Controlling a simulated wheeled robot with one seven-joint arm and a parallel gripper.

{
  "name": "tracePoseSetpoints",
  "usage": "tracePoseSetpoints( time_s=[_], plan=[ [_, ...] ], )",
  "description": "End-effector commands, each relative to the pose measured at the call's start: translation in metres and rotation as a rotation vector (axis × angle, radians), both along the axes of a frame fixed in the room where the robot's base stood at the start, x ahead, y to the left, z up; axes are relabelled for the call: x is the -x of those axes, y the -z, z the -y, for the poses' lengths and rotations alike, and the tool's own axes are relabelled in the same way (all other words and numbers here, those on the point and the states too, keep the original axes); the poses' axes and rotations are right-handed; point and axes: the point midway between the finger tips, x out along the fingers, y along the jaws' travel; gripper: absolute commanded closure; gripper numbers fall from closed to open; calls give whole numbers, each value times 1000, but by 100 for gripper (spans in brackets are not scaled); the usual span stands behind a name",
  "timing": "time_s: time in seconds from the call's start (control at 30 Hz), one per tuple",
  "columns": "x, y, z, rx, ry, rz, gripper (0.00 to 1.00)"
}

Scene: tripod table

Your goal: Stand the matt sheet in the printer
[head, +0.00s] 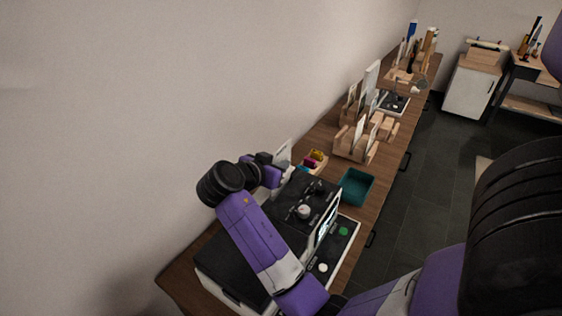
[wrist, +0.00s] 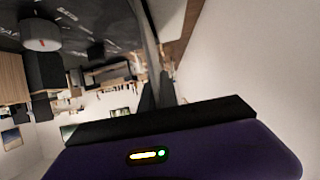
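The printer (head: 230,262) is a pale-sided machine with a black top, at the near end of the long wooden bench in the head view. It has knobs and a small tilted screen (head: 327,222). My arm reaches across it and hides part of its top. My gripper (head: 272,164) is at the printer's far, wall-side corner. A pale sheet (head: 283,154) stands upright at the fingers. In the wrist view the sheet (wrist: 150,35) shows nearly edge-on, running out from between the dark fingers (wrist: 156,92), which are close together on it. The sheet's lower edge and the printer's slot are hidden.
A teal tray (head: 356,187) stands just beyond the printer. A small box with coloured items (head: 315,160) is close to the sheet. Wooden racks with upright cards (head: 362,140) fill the bench farther back. The wall runs close along the bench's left side.

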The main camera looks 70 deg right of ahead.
Motion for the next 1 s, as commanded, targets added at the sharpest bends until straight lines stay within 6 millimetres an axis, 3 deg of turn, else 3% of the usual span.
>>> tracePoseSetpoints(
  time_s=[1.0],
  plan=[
    [0,46,0,0,0,-1,100]
  ],
)
